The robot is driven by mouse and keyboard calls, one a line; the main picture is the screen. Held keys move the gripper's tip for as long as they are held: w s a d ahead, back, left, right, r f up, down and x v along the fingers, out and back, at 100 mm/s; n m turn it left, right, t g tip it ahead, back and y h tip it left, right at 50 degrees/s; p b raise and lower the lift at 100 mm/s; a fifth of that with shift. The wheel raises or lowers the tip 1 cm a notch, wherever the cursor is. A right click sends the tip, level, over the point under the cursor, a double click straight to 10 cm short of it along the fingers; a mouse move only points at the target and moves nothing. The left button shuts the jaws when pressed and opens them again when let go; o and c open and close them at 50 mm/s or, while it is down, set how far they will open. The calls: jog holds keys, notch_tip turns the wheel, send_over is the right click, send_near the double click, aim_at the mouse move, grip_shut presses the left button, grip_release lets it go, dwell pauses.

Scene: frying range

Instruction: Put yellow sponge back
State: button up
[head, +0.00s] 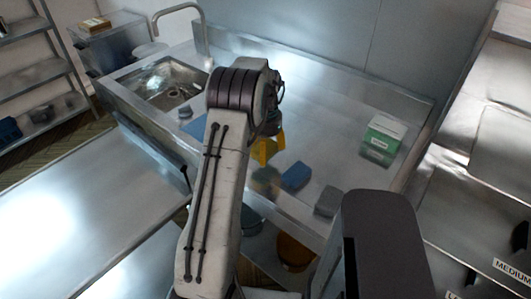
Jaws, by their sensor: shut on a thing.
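The yellow sponge (262,152) shows just below my gripper (271,130), over the steel counter (330,120). My gripper is shut on it; its fingertips are mostly hidden behind my arm. A dull olive patch on the steel below it looks like its reflection, so the sponge seems a little above the surface. A blue sponge (296,176) lies on the counter just right of and below it. A grey block (327,201) lies further toward the front edge.
A green and white box (382,139) stands at the counter's right. A sink (170,84) with a tap (184,9) is at the back left. A blue cloth or pad (198,125) and a small dark block (185,112) lie near the sink. The middle back of the counter is clear.

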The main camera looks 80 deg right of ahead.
jog(key=shift+w+d+f, duration=0.1)
jog(key=shift+f, duration=0.05)
jog(key=f+p, duration=0.1)
jog(key=p, duration=0.2)
jog(key=shift+f, duration=1.5)
jog(key=shift+f, duration=0.15)
jog(key=o, duration=1)
